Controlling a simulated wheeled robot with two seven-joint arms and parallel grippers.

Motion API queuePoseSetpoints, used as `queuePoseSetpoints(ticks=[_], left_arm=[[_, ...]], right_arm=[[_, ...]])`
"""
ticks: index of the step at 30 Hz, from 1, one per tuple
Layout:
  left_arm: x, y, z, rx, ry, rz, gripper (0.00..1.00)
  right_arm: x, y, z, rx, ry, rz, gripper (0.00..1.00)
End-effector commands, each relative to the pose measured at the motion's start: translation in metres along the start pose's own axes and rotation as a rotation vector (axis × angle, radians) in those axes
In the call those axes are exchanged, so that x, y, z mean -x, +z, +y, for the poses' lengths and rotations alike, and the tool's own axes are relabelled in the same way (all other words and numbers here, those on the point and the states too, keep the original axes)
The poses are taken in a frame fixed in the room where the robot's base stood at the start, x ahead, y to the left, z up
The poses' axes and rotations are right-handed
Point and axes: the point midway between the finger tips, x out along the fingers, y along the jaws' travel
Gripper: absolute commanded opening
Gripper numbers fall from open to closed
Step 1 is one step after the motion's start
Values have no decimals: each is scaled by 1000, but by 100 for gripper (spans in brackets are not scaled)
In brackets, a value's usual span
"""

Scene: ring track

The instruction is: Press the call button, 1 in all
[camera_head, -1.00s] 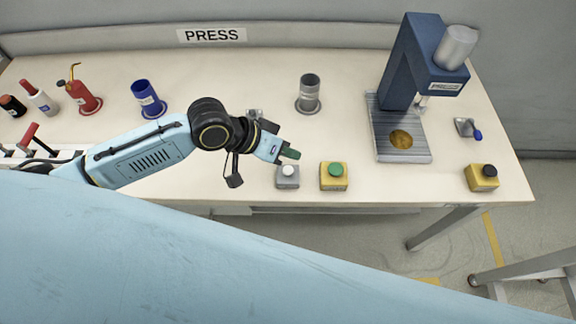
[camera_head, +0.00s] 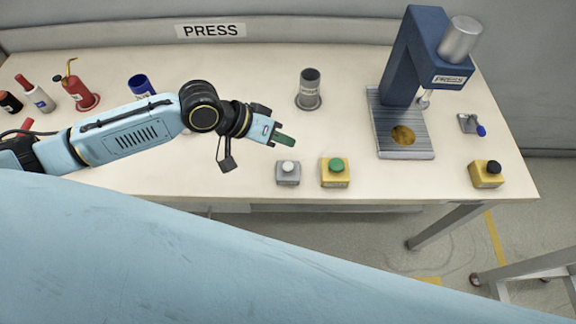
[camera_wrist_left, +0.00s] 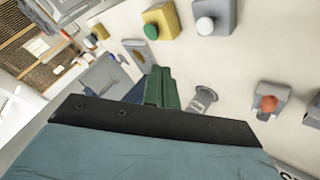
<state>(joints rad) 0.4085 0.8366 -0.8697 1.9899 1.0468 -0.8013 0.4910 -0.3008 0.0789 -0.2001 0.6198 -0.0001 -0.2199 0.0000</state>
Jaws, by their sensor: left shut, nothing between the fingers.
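Several push buttons are in view, and no label tells which is the call button. A grey box with a white button (camera_head: 288,167) stands at the table's front edge. Right of it is a yellow box with a green button (camera_head: 337,164). A yellow box with a black button (camera_head: 493,167) is at the far right. The left wrist view also shows a grey box with an orange-red button (camera_wrist_left: 268,103), which my arm mostly hides in the head view. My left gripper (camera_head: 287,141), with green fingers, is shut and empty, above and behind the white button, apart from it. My right gripper is not in view.
A blue press (camera_head: 398,62) stands at the back right, with a small blue-tipped lever (camera_head: 471,125) beside it. A grey cup (camera_head: 309,92) is behind my gripper. A blue cup (camera_head: 139,86), a red oil can (camera_head: 79,90) and bottles stand left.

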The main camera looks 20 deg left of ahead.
Motion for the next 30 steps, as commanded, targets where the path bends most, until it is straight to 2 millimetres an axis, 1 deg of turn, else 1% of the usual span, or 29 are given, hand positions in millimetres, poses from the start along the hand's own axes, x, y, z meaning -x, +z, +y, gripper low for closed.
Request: queuePoseSetpoints(ticks=[1,14,18,21,30], left_arm=[[-7,5,-5,-1,0,0,0],[-36,27,-27,0,-1,-2,0],[-46,34,-33,1,0,-1,0],[-50,36,-36,1,0,-1,0],[-50,37,-37,0,0,-1,0]], right_arm=[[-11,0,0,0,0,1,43],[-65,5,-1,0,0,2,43],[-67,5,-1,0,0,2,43],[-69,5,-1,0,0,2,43],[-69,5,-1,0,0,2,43]])
